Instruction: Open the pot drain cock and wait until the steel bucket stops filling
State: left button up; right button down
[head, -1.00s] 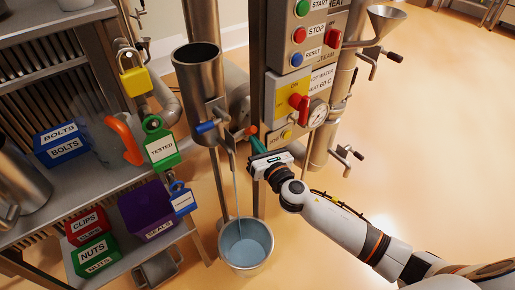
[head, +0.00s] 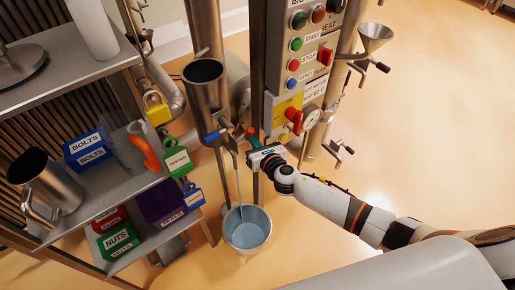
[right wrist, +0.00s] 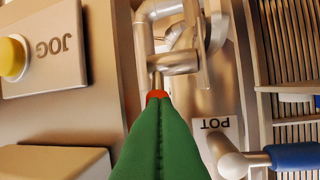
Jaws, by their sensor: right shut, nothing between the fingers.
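The pot (head: 205,88) is a tall open steel cylinder. Its drain cock has a blue handle (head: 212,136), also visible in the right wrist view (right wrist: 294,157) beside an upside-down POT label (right wrist: 215,124). A thin stream falls below the pot into the steel bucket (head: 262,241), which holds pale blue liquid below its rim. My right gripper (head: 252,143) is shut and empty, right of the blue handle. In the right wrist view its green fingers (right wrist: 158,112) point at a red-tipped handle (right wrist: 157,94), close to it; contact is unclear. My left gripper is out of view.
The control panel (head: 302,55) with buttons and a red switch stands right of the post. A shelf unit (head: 110,75) on the left carries labelled bins, padlocks and a steel jug (head: 45,180). The floor at right is clear.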

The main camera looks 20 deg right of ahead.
jog(key=shift+w+a+r+p, duration=0.15)
jog(key=shift+w+r+p, duration=0.3)
jog(key=shift+r+p, duration=0.25)
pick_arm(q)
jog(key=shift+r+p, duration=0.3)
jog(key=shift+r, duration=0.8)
pick_arm(e)
jog(key=shift+w+a+r, duration=0.15)
jog(key=shift+w+r, duration=0.15)
jog(key=shift+w, duration=0.2)
